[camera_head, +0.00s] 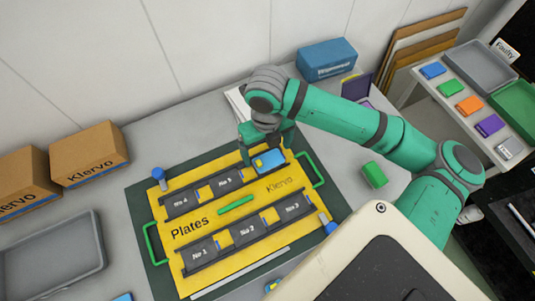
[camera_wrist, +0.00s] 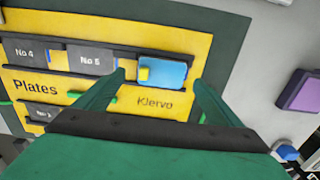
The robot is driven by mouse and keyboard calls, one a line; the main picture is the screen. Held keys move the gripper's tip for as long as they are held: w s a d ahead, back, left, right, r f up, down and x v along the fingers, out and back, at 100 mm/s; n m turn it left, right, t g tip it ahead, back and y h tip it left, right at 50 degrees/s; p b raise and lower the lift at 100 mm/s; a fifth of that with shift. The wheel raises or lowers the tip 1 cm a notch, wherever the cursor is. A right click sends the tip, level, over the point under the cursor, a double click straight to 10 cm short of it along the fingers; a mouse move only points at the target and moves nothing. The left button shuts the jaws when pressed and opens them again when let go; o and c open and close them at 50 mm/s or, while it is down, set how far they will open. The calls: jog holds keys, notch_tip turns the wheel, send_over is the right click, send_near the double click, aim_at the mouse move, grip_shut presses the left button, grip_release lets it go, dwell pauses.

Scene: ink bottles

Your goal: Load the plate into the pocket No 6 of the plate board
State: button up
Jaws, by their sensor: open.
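The yellow plate board (camera_head: 235,203) lies on the grey table, with dark pockets in two rows. In the head view I can read No 4 (camera_head: 181,203) and No 5 (camera_head: 228,180) in the back row, and No 1 to No 3 in front. A blue plate (camera_head: 268,160) with a yellow patch lies at the right end of the back row, beside No 5; it also shows in the wrist view (camera_wrist: 170,74). Its pocket label is covered. My gripper (camera_wrist: 158,76) is open above the board, its fingers apart on either side of the blue plate and not visibly gripping it.
A green block (camera_head: 374,174) lies right of the board. Green handles (camera_head: 309,169) and blue-topped posts (camera_head: 159,175) stand at the board's edges. Klervo boxes (camera_head: 89,154) and a grey tray (camera_head: 55,255) are at left. A blue box (camera_head: 327,59) stands at the back.

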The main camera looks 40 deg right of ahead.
aim_at(268, 160)
notch_tip(268, 160, up, 8)
jog(key=shift+s, duration=0.2)
dwell(0.5)
jog(key=shift+w, duration=0.1)
